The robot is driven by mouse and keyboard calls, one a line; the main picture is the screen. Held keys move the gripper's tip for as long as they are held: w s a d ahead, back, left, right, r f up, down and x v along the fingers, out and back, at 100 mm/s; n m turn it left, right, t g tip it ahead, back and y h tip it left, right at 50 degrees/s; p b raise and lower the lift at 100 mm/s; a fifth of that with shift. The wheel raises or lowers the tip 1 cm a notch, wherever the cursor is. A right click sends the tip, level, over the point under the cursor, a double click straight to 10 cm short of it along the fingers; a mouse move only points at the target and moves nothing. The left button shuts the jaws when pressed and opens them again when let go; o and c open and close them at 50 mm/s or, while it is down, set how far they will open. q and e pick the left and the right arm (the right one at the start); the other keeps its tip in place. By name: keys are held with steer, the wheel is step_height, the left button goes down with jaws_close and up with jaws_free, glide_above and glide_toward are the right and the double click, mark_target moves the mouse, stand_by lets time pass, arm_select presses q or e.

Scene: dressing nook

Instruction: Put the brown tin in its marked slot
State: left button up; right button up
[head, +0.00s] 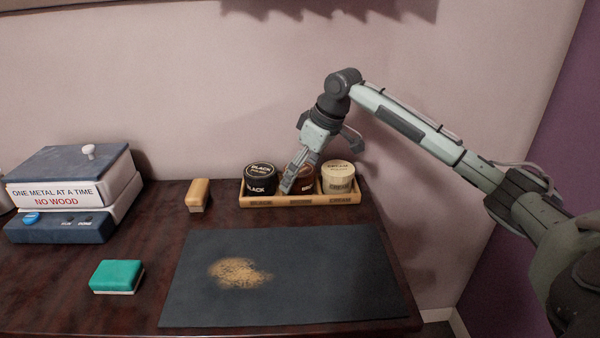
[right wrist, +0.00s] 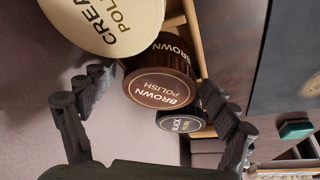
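The brown tin (head: 307,184) stands in the middle of a light wooden tray (head: 258,202), between a black tin (head: 259,178) and a cream tin (head: 338,177). The tray's front edge carries small labels, too small to read surely. My right gripper (head: 320,168) is over the tray with its fingers spread; one finger hides part of the brown tin. In the right wrist view, the brown tin's lid (right wrist: 162,88) shows between the open fingertips, with no clear grip on it. Whether the tin is fully seated is hidden. My left gripper is not in view.
A dark mat (head: 330,285) with a patch of brown dust (head: 238,272) lies in front of the tray. A wooden block (head: 198,195), a green-topped block (head: 117,276) and a blue-and-white machine (head: 75,195) are to the left. The wall is close behind the tray.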

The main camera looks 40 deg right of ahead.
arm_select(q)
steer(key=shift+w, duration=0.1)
arm_select(e)
steer(key=shift+s+r, duration=0.1)
steer(key=shift+r, duration=0.3)
steer(key=shift+v, duration=5.7)
steer(key=x, duration=1.2)
steer(key=shift+f, duration=0.3)
step_height(320, 180, up, 3)
steer(key=shift+f, duration=0.1)
steer(key=shift+r, duration=0.65)
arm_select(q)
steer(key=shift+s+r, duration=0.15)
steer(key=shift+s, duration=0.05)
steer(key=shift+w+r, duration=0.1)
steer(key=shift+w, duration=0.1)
